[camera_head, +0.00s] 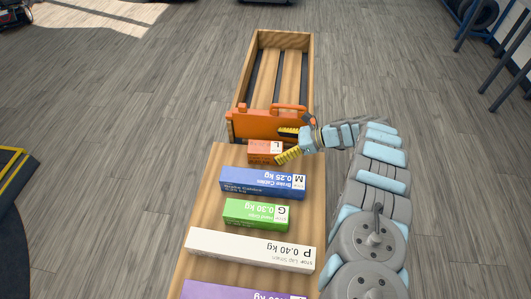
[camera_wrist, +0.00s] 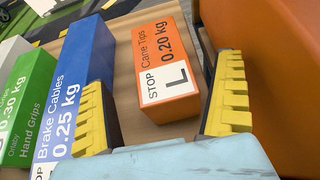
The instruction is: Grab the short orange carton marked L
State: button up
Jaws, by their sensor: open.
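The short orange carton (camera_head: 264,152) marked L lies at the far end of the wooden board, in front of the orange end panel. In the wrist view the orange carton (camera_wrist: 167,72) reads "Cane Tips 0.20 kg" and stands ahead of and between my two yellow ribbed fingers. My gripper (camera_wrist: 165,107) is open and empty. The left finger is close to the blue carton, and the right finger is close to the orange panel. In the head view my gripper (camera_head: 288,145) is at the orange carton's right side, its fingers partly covering that end.
A blue carton (camera_head: 263,184) marked M, a green carton (camera_head: 257,214) marked G, a white carton (camera_head: 250,250) marked P and a purple carton (camera_head: 235,291) line the board. Beyond the orange panel (camera_head: 258,124) is an open wooden crate (camera_head: 253,50).

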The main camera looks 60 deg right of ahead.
aim_at(267, 147)
jog(key=shift+r+b+x, duration=0.15)
jog(key=shift+b+x, duration=0.3)
jog(key=shift+x, duration=0.8)
jog(key=shift+r+b+x, duration=0.1)
jog(key=shift+b+x, duration=0.3)
jog(key=shift+x, duration=0.9)
jog(key=shift+w, duration=0.1)
jog(key=c, duration=1.4)
